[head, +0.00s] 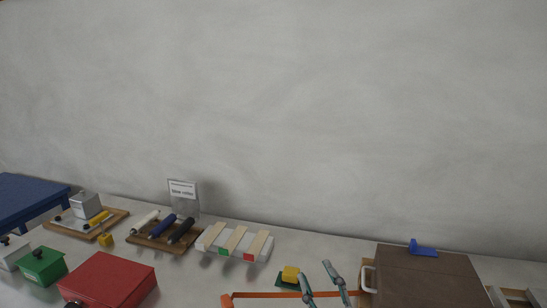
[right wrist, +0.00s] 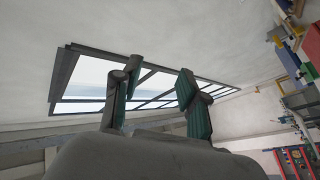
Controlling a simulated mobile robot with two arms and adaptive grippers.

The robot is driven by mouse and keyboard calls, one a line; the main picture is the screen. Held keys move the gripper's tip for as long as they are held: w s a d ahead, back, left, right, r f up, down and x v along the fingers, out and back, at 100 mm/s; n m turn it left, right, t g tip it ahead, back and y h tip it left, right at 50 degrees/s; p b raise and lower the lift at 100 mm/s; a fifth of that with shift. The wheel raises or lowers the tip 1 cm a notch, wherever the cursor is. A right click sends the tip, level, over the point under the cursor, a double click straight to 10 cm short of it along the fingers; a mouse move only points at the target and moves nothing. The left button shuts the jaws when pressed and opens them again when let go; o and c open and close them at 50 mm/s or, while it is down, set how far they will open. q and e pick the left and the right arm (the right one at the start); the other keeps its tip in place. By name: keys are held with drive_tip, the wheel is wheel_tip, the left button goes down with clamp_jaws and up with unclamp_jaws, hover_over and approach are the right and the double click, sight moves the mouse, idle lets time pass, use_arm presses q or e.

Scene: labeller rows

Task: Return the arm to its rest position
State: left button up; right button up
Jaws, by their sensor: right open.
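My right gripper (head: 316,271) shows at the bottom of the head view, right of centre, with its two grey-green fingers spread and nothing between them. In the right wrist view its fingers (right wrist: 158,68) are also apart and empty, with the wall and a framed window behind them. In the head view the fingers appear between a yellow block (head: 291,273) on a green base and a brown box (head: 425,275). The rest of my right arm is out of the head view. My left gripper is not in view.
A light bench top (head: 225,275) runs along a bare wall. It bears a red box (head: 108,281), a green box (head: 43,266), a board with several handles (head: 153,246), and a white rack with wooden strips (head: 266,250). An orange bar (head: 270,295) lies beside the gripper.

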drive_tip(key=s+d+f+m+g+h, duration=0.3)
drive_tip(key=d+f+m+g+h, duration=0.15)
drive_tip(key=f, duration=0.35)
drive_tip(key=s+d+f+m+g+h, duration=0.3)
drive_tip(key=d+f, duration=0.3)
drive_tip(key=f, duration=0.2)
drive_tip(key=s+d+f+g, duration=0.1)
drive_tip(key=s+f+g, duration=0.45)
drive_tip(key=s, duration=0.45)
drive_tip(key=s+d+f+g, duration=0.1)
drive_tip(key=s+f+g, duration=0.4)
drive_tip(key=s, duration=0.4)
wheel_tip(320, 180, down, 27)
drive_tip(key=s, duration=0.1)
drive_tip(key=s+d+f+g, duration=0.1)
drive_tip(key=s+d+f, duration=0.1)
drive_tip(key=s+f, duration=1.4)
drive_tip(key=shift+s+d, duration=0.3)
drive_tip(key=shift+s, duration=0.3)
